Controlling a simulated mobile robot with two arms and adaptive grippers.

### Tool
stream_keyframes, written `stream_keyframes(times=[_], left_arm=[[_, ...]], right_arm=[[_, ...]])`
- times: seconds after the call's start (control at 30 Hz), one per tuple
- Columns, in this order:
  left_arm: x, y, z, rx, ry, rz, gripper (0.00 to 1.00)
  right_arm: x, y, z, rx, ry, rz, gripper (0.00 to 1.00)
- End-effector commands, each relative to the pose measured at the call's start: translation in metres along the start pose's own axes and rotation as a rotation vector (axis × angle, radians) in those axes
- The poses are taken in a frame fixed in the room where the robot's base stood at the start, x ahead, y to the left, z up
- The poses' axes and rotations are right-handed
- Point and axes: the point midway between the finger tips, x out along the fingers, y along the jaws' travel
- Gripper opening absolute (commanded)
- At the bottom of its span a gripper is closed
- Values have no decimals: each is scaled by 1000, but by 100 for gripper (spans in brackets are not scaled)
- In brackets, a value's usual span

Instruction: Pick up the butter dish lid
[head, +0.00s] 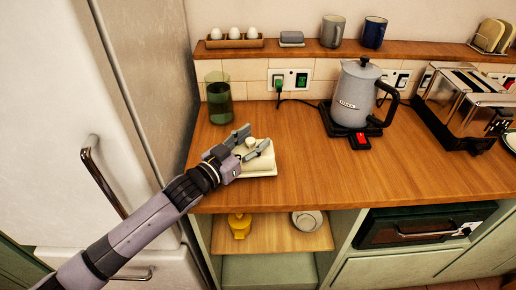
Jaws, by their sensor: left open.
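The cream butter dish lid (259,161) with its small round knob (250,143) sits on a pale dish (262,173) near the counter's left front edge. My left gripper (254,142) is open over it, its two fingers on either side of the knob as seen from here. I cannot tell whether the fingers touch the lid. The gripper and wrist hide the left part of the lid and dish. My right gripper is not in view.
A green glass (219,104) stands behind the gripper, near the fridge (150,70). A grey kettle (355,95) and a toaster (465,105) stand to the right. The counter (330,175) between dish and kettle is clear. A shelf with eggs (235,34) runs along the back.

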Motion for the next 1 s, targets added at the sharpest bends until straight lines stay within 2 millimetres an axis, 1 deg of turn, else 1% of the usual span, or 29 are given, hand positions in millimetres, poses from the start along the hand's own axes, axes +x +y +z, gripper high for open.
stream_keyframes(times=[0.03, 0.1, 0.13, 0.17, 0.27, 0.4, 0.5, 0.8, 1.0], left_arm=[[-1, 0, 3, -2, -6, -1, 45], [-1, 0, 3, -2, -6, -1, 45], [-1, 0, 3, -2, -6, -1, 45], [-1, 0, 3, -2, -6, -1, 43], [-1, 0, 3, -2, -6, -1, 36], [0, 0, 3, -2, -5, -1, 27], [0, 0, 2, -2, -5, -1, 20], [0, 0, 2, -1, -4, 0, 0], [0, 0, 2, -1, -3, 0, 0]], right_arm=[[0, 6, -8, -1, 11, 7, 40], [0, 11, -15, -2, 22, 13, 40], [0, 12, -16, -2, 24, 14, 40], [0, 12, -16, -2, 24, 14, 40], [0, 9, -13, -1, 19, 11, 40], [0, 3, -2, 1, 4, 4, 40], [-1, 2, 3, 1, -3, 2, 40], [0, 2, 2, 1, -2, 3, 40], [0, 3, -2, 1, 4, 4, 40]])
